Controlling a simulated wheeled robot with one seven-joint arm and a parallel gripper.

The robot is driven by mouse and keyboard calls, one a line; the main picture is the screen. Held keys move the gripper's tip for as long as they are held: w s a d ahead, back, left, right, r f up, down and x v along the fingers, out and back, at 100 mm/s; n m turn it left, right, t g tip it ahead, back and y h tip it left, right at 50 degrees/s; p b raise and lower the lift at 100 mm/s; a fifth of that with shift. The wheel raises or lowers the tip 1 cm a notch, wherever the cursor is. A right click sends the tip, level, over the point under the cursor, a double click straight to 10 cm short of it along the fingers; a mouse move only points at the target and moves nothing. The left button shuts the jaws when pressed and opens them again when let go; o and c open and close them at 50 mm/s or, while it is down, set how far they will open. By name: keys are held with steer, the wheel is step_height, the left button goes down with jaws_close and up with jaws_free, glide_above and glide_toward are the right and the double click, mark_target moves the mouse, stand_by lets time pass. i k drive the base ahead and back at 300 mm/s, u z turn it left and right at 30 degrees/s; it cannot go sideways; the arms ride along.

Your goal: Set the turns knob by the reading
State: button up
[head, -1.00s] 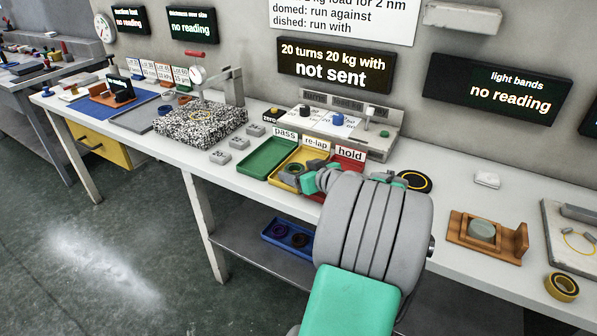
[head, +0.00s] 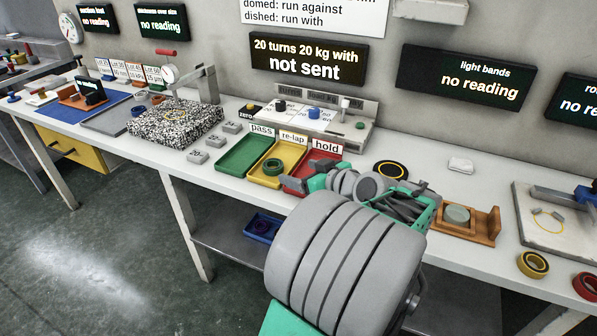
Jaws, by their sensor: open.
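The control box (head: 352,132) stands at the back of the bench, below a display (head: 308,60) reading "20 turns 20 kg with not sent". On its face are a dark knob (head: 280,106) at left and a blue knob (head: 314,112) beside it. A pale lever and a green button are at the box's right.
Green (head: 243,156), yellow (head: 262,180) and red (head: 300,184) trays lie before the box; a green ring (head: 272,167) sits in the yellow one. A wooden holder (head: 480,224) stands right of my gripper. The light bands display (head: 466,78) shows no reading.

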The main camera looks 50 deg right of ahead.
mark_target(280, 106)
steer(key=z, duration=1.5)
